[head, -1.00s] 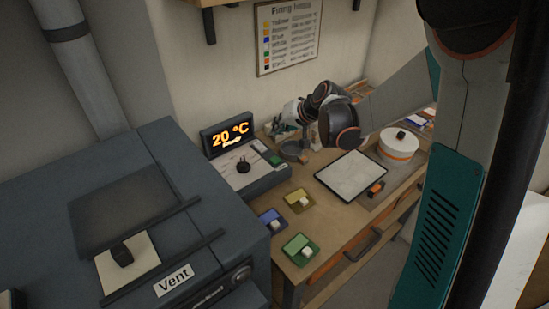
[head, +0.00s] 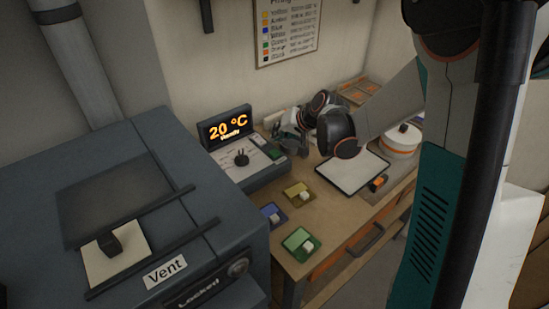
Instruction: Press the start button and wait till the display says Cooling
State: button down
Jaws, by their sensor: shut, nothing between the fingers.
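The control box (head: 228,178) stands at the bench's left end beside the kiln. Its display (head: 226,130) shows "20 °C" in orange with a smaller word below that looks like "Ready". A black dial (head: 241,158) sits on the sloped panel. A small green button (head: 275,152), which looks like the start button, is at the panel's right edge. My gripper (head: 282,137) is shut and empty, just above and behind the green button. The fingertips are small and partly unclear, and I cannot tell whether they touch the button.
The dark kiln (head: 190,150) fills the left, with a "Vent" label and a front marked "Locked". Yellow (head: 298,194), blue (head: 273,215) and green (head: 301,243) glass samples lie on the bench. A white sheet (head: 352,170) and a round white pot (head: 402,140) are farther right.

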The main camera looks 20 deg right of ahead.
aim_at(277, 151)
jog(key=shift+f+b, duration=0.9)
jog(key=shift+f, duration=0.6)
jog(key=shift+f+b, duration=0.35)
jog(key=shift+b, duration=0.05)
jog(key=shift+f+b, duration=0.35)
jog(key=shift+f, duration=0.1)
dwell(0.8)
jog(key=shift+r, duration=0.1)
jog(key=shift+r+p, duration=0.55)
jog(key=shift+r, duration=0.2)
jog(key=shift+r+p, duration=1.7)
jog(key=shift+r, duration=0.8)
